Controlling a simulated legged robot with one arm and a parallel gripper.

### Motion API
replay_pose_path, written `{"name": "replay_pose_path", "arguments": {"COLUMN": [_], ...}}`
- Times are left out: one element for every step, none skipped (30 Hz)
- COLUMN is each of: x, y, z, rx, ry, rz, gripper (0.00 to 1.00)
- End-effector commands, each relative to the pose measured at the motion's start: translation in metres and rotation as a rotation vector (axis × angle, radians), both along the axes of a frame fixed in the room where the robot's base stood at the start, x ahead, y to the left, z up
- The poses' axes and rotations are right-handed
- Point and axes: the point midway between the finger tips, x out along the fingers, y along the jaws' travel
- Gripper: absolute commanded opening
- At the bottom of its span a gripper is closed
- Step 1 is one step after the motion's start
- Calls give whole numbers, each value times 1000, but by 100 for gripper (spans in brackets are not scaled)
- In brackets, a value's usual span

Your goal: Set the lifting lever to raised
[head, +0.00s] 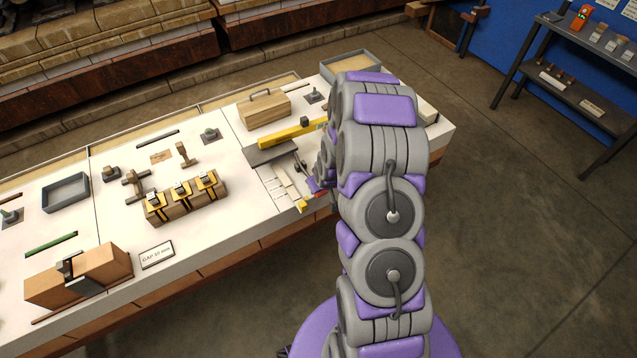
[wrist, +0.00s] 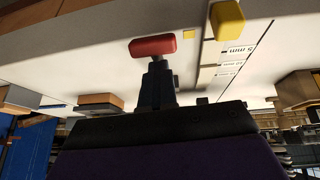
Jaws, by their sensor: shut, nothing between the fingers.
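A red block-shaped grip (wrist: 152,46), which looks like the lever's handle, shows in the wrist view just beyond my fingertips. My gripper (wrist: 158,78) is shut, its dark fingers together and pointing at the red grip. I cannot tell whether they touch it. In the head view a bit of red (head: 322,194) shows beside my arm at the bench's front edge. My arm hides most of the lever and my gripper there. The lever's pivot and its position are not clear.
A yellow beam (head: 292,133) and a grey plate (head: 268,153) lie behind the labelled pale strips (head: 279,184). A yellow block (wrist: 228,19) is right of the red grip in the wrist view. A wooden case (head: 264,109) and striped yellow-black blocks (head: 184,197) stand on the bench.

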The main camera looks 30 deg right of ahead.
Motion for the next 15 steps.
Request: {"name": "replay_pose_path", "arguments": {"x": [-9, -9, -10, -10, -10, -11, -11, -12, -12, -13, -13, -13, -14, -14, -14], "y": [3, 3, 3, 3, 4, 4, 4, 4, 4, 4, 4, 4, 4, 5, 5], "z": [-9, -9, -10, -10, -11, -11, -11, -12, -12, -13, -13, -13, -13, -13, -11], "rx": [10, 11, 11, 12, 12, 13, 13, 14, 14, 15, 15, 16, 16, 16, 16], "ry": [27, 27, 29, 30, 31, 32, 33, 35, 36, 37, 38, 39, 40, 41, 41], "rz": [-2, -2, -2, -1, -2, -2, -2, -2, -2, -2, -2, -2, -2, -2, -2], "gripper": [0, 0, 0, 0, 0, 0, 0, 0, 0, 0, 0, 0, 0, 0, 0]}}
